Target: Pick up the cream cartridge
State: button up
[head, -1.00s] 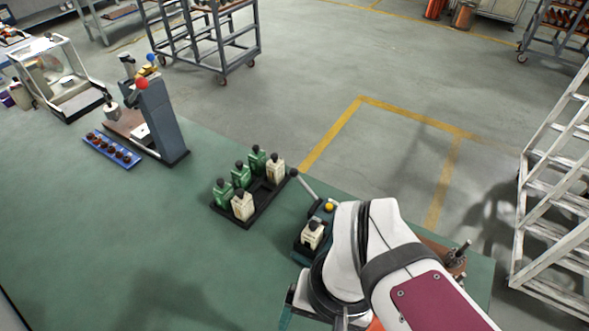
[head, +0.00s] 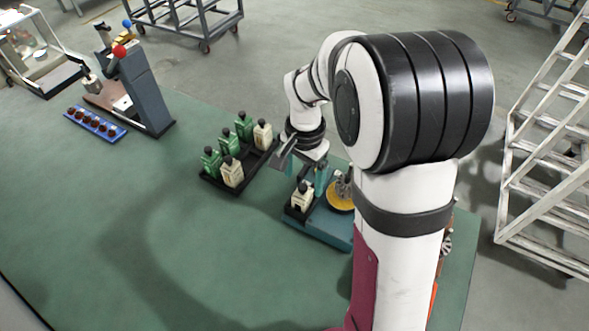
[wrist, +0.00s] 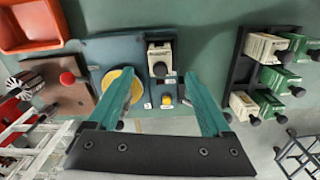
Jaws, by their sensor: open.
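One cream cartridge (head: 302,197) with a black knob stands in the teal fixture (head: 318,230); in the wrist view this cartridge (wrist: 160,57) lies between and beyond my fingertips. Two more cream cartridges (head: 232,172) (head: 262,135) stand in the black rack (head: 240,187) with several green cartridges (head: 211,162). My gripper (head: 305,178) is open and empty, above the fixture's far side. In the wrist view its two teal fingers (wrist: 158,88) are wide apart, and the cartridge's knob points toward the gripper. My arm hides the fixture's right side in the head view.
A yellow disc (wrist: 116,90) sits on the fixture beside the cartridge. A brown board with a red knob (wrist: 67,78) and an orange bin (wrist: 28,25) lie left of it in the wrist view. A dark press (head: 148,90) and blue tray (head: 95,124) stand left; the green table's front is clear.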

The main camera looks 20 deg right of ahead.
aim_at(303, 186)
notch_tip(303, 186, down, 6)
jog(key=shift+w, duration=0.1)
grip_shut()
dwell(0.5)
